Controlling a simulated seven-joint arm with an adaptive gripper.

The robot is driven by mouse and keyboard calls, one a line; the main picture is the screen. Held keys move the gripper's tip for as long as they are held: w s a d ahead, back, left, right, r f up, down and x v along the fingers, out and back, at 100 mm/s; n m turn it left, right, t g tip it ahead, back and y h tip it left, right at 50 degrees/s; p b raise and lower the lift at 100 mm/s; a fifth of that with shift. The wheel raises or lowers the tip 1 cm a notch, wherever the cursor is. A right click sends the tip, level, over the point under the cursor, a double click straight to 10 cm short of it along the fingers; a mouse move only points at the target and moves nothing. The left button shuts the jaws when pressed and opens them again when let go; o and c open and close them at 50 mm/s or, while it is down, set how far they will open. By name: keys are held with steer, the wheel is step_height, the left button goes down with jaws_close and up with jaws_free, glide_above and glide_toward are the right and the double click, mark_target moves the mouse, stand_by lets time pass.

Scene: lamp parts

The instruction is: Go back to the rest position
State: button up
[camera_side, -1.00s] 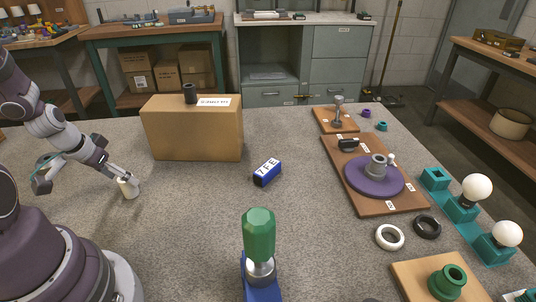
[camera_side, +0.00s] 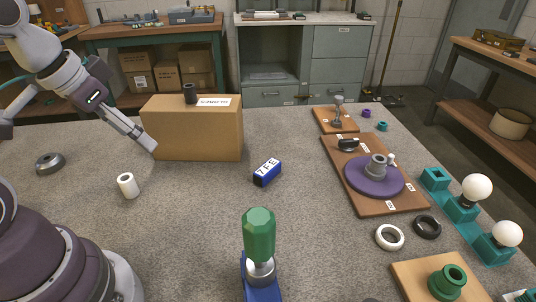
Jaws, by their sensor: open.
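My gripper (camera_side: 147,141) is raised in the air at the left, in front of the left end of the cardboard box (camera_side: 195,140) in the picture. Its fingers point down and to the right, and nothing shows between them. A white cylinder (camera_side: 128,186) stands upright on the grey table below my gripper, apart from it. A dark grey ring-shaped part (camera_side: 49,163) lies on the table at the far left.
A black cylinder (camera_side: 191,93) stands on the box. A blue block (camera_side: 267,171) lies mid-table, and a green-handled tool (camera_side: 259,240) stands at the front. A wooden board with a purple disc (camera_side: 374,182) and teal bulb holders (camera_side: 463,210) are at the right.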

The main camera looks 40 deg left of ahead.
steer(key=d, duration=0.1)
steer(key=d+r, duration=0.1)
steer(key=s+d, duration=0.1)
steer(key=shift+d+r, duration=0.1)
steer(key=shift+r, duration=0.2)
stand_by(1.0)
